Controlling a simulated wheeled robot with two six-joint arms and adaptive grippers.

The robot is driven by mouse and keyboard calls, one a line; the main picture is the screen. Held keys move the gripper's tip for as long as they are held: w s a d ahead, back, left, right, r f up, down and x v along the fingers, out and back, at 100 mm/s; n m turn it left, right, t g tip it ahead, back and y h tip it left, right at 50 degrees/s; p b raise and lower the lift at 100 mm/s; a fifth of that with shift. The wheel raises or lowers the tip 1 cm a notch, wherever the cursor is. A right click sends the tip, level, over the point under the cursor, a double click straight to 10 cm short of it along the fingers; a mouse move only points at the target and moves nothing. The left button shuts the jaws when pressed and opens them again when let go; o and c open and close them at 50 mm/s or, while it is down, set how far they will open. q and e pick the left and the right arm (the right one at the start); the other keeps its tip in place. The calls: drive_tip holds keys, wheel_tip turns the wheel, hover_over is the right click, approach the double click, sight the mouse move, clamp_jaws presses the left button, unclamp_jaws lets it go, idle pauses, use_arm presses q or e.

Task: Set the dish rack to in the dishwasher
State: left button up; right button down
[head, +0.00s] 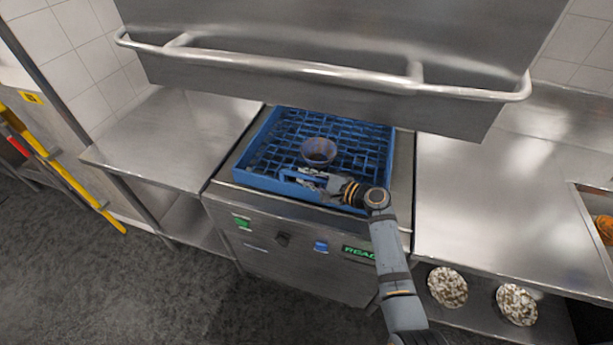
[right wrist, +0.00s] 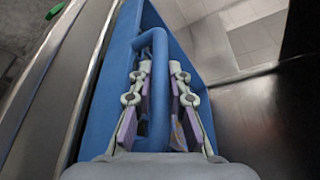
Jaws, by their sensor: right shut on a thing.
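The blue dish rack (head: 262,165) sits on the dishwasher's steel bed (head: 402,170), under the raised hood (head: 330,85). A bowl (head: 319,151) stands in the rack near its middle. My right gripper (head: 308,178) reaches in from the front right and is shut on the rack's front handle. In the right wrist view the fingers (right wrist: 158,95) lie on either side of the blue handle bar (right wrist: 159,75). My left gripper is not in view.
A bare steel counter (head: 165,140) lies to the left and another (head: 490,190) to the right. The hood's tubular bar handle (head: 300,67) hangs above the rack's back. Plates of food (head: 447,287) stand on a lower shelf at right.

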drive_tip(key=shift+a, duration=0.1)
drive_tip(key=c, duration=1.3)
unclamp_jaws()
drive_tip(key=shift+s+d, duration=0.15)
drive_tip(key=shift+d, duration=0.2)
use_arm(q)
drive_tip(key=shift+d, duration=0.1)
use_arm(e)
drive_tip(key=v, duration=1.1)
drive_tip(key=shift+s+d, duration=0.15)
drive_tip(key=shift+s, duration=0.05)
drive_tip(key=shift+r, duration=0.1)
